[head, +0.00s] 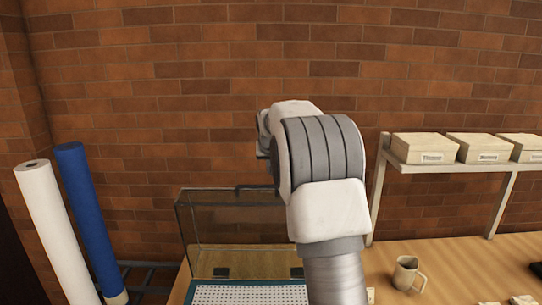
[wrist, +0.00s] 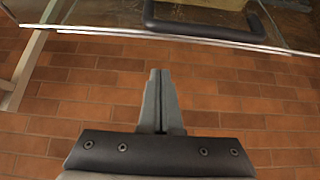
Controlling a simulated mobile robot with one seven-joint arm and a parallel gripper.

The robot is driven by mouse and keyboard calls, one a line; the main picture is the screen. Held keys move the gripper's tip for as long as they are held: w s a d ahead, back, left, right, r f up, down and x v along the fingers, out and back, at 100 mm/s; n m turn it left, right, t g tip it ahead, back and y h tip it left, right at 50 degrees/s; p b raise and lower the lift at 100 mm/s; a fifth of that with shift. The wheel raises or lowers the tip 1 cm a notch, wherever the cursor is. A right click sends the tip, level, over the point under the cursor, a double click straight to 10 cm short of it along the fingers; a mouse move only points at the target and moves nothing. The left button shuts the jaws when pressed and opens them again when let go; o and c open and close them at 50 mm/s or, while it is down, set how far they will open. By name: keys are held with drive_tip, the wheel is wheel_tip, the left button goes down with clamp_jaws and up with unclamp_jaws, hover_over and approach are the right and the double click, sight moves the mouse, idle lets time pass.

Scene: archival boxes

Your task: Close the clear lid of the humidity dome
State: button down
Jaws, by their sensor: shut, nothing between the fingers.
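The humidity dome's clear lid (head: 225,222) stands open, close to upright, behind its base in the head view. Two dark hinges show along its bottom edge. Its black handle (head: 258,187) is at the top edge, partly covered by my arm. In the wrist view, the lid's pale edge (wrist: 90,33) crosses the top of the picture, with the handle (wrist: 205,29) beside it. My gripper (wrist: 160,72) is shut and empty. Its tips appear just below the lid edge and handle in that picture, with a visible gap. The head view hides the fingers behind my arm.
The dome's base holds a white perforated tray (head: 250,294) on the wooden table (head: 450,262). A mug (head: 408,274) stands to the right. A shelf with boxes (head: 424,148) is at the right. White (head: 55,230) and blue (head: 90,220) rolls stand left. A brick wall is behind.

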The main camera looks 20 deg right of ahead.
drive_tip(key=shift+s+a+f, duration=0.25)
drive_tip(key=shift+s, duration=0.3)
drive_tip(key=shift+s+a+f, duration=0.2)
drive_tip(key=shift+s+a, duration=0.05)
drive_tip(key=shift+s, duration=0.25)
drive_tip(key=shift+s+a+f, duration=0.25)
drive_tip(key=shift+s+f, duration=0.1)
drive_tip(key=shift+s, duration=0.25)
drive_tip(key=shift+f, duration=0.1)
